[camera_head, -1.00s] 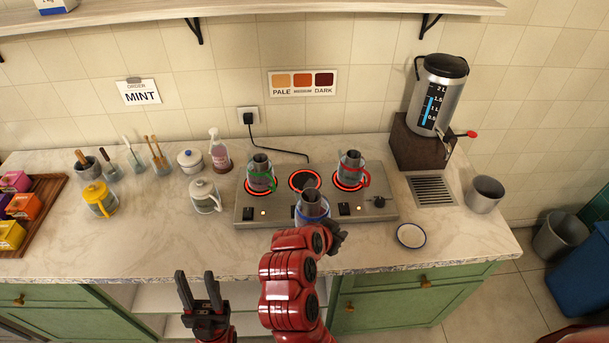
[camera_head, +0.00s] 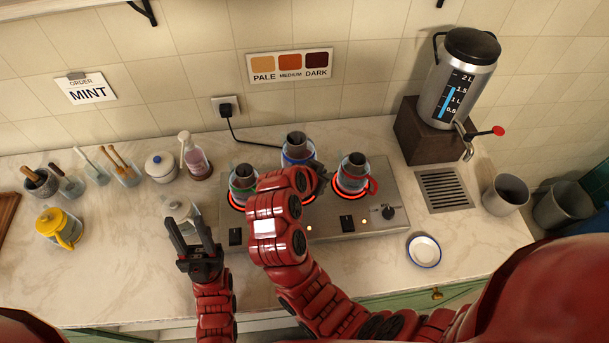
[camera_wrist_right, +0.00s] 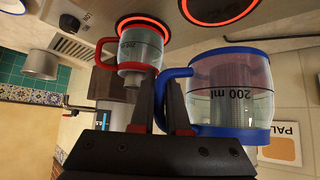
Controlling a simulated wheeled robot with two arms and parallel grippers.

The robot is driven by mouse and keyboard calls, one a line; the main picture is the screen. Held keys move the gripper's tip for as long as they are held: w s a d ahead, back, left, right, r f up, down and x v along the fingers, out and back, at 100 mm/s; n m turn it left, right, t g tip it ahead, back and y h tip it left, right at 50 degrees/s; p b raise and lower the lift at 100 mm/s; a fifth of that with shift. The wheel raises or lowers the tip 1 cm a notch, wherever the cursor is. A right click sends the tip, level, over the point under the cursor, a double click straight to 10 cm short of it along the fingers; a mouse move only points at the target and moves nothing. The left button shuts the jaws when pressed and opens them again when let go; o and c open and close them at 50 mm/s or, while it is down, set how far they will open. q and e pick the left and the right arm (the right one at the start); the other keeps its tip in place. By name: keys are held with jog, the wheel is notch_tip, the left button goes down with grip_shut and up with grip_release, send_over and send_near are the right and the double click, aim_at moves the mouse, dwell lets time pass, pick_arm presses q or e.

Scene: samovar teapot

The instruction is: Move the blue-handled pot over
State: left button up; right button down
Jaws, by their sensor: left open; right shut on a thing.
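The blue-handled pot (camera_head: 298,148) is glass with a blue rim and a grey cylinder inside. It is at the back middle of the hob, over or just by the glowing middle burner (camera_head: 308,196). My right gripper (camera_head: 318,178) is shut on its blue handle, which shows in the right wrist view (camera_wrist_right: 166,98) with the pot body (camera_wrist_right: 232,95). I cannot tell whether the pot's base touches the hob. My left gripper (camera_head: 193,240) is open and empty, in front of the hob's left end.
The red-handled pot (camera_head: 353,173) stands on the right burner, close to my right gripper. The green-handled pot (camera_head: 241,180) stands on the left burner, partly behind my arm. A white saucer (camera_head: 424,251) lies right of the hob (camera_head: 385,190). A dispenser (camera_head: 462,80) stands behind right.

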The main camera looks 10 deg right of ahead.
jog(key=f, duration=0.1)
jog(key=f+p, duration=0.1)
jog(key=f, duration=0.2)
jog(key=shift+s+d+f, duration=0.1)
jog(key=shift+s+f, duration=0.05)
jog(key=shift+s, duration=0.1)
notch_tip(320, 180, down, 5)
jog(key=shift+r+p, duration=0.15)
jog(key=shift+p, duration=0.8)
jog(key=shift+w, duration=0.1)
jog(key=c, duration=0.9)
grip_release()
